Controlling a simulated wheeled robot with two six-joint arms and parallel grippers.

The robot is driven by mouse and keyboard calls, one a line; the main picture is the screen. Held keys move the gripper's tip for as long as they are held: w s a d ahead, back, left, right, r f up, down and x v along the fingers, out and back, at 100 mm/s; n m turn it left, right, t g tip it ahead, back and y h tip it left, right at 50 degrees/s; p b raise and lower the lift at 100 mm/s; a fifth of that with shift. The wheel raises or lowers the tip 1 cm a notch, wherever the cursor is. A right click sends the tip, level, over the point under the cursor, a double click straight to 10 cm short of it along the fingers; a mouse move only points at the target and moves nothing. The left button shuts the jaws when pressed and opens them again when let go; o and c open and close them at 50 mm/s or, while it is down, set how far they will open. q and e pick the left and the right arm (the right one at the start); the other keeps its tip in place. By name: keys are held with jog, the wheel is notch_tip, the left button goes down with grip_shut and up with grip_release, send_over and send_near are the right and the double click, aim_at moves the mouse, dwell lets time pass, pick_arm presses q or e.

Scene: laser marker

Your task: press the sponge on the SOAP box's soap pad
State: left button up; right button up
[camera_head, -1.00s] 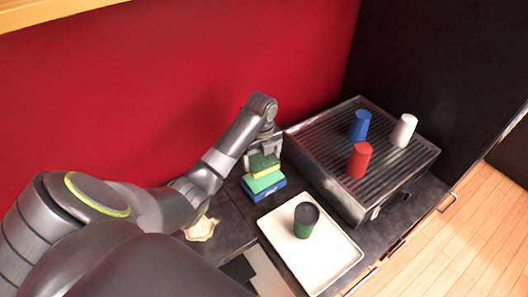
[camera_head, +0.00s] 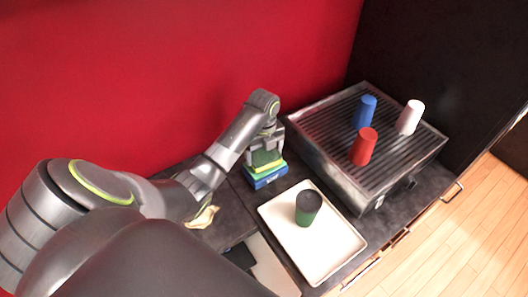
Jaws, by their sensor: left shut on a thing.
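The sponge (camera_head: 265,157), green on top with a yellow layer below, is between the jaws of my left gripper (camera_head: 266,150). The SOAP box (camera_head: 267,179) is blue and stands on the dark counter beside the grill. Its green soap pad (camera_head: 268,168) shows as a thin strip right under the sponge. The sponge is low over the pad and looks in contact with it, but the gripper hides part of the join. My right gripper is out of view.
A white tray (camera_head: 333,262) holds a dark green cup (camera_head: 308,207). A ribbed metal grill (camera_head: 340,115) carries blue (camera_head: 366,112), red (camera_head: 363,146) and white (camera_head: 409,117) cups. A crumpled yellowish cloth-like thing (camera_head: 203,217) lies at left. A red wall stands behind.

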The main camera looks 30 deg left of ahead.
aim_at(264, 154)
pick_arm(q)
jog(key=shift+f, duration=0.15)
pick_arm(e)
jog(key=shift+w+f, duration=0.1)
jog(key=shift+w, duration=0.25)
pick_arm(q)
jog(key=shift+f+b, duration=0.5)
jog(key=shift+f, duration=0.5)
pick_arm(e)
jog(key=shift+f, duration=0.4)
pick_arm(q)
jog(key=shift+r, duration=0.1)
dwell(0.7)
notch_tip(264, 154, up, 3)
jog(key=p, duration=0.3)
jog(key=shift+r+p, duration=0.3)
jog(key=shift+r, duration=1.65)
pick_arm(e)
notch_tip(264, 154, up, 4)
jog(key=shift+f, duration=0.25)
